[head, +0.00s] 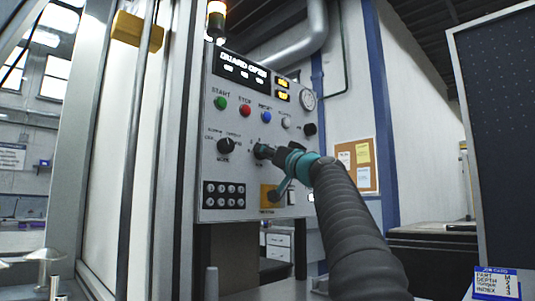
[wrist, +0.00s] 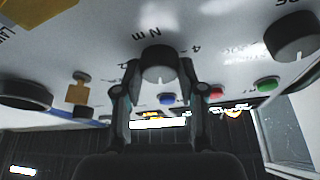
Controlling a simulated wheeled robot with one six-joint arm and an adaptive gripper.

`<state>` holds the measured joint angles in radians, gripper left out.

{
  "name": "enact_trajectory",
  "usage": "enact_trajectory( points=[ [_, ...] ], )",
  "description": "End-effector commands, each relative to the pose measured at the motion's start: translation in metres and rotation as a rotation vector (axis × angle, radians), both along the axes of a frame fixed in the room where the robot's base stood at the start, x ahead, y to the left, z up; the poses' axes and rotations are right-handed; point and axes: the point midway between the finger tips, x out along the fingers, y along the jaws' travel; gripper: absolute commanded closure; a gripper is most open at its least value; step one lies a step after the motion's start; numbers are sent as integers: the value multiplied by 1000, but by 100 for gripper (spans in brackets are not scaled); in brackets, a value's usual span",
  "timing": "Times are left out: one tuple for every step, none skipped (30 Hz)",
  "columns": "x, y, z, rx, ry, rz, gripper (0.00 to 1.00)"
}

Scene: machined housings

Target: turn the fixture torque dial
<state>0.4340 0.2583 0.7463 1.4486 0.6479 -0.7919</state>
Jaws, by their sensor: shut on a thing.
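The torque dial (wrist: 159,62) is a dark round knob on the light control panel, with "N m" printed beside it in the wrist view. My gripper (wrist: 160,76) has one finger on each side of the knob and is shut on it. In the head view my gripper (head: 268,152) reaches the middle of the panel (head: 213,178) and hides most of the dial. The dial's pointer position cannot be read. A job card (head: 496,284) at the lower right lists a torque line that seems to read 4.
A black mode knob (head: 226,147) sits left of my gripper. Green (head: 220,103), red (head: 245,110) and blue (head: 265,117) buttons lie above. A display (head: 241,70) reads "GUARD OPEN". A yellow part (head: 268,195) and a socket block (head: 224,194) are below.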

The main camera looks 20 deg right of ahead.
Motion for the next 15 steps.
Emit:
enact_trajectory(
  points=[
    [0,2,2,36,16,1,95],
    [0,1,2,61,25,0,95],
    [-1,2,3,93,39,1,95],
    [-1,2,3,116,48,1,95],
    [-1,1,3,139,57,1,95],
    [0,1,3,169,70,0,95],
    [-1,2,4,191,79,1,95],
    [-1,2,4,211,87,1,95],
    [-1,2,4,238,99,0,95],
    [-1,2,4,258,106,1,95],
    [0,2,4,277,114,1,95],
    [0,2,4,300,124,1,95],
    [-1,2,4,316,129,1,95],
    [-1,2,4,332,136,0,95],
    [-1,2,4,349,144,0,95]
  ],
)
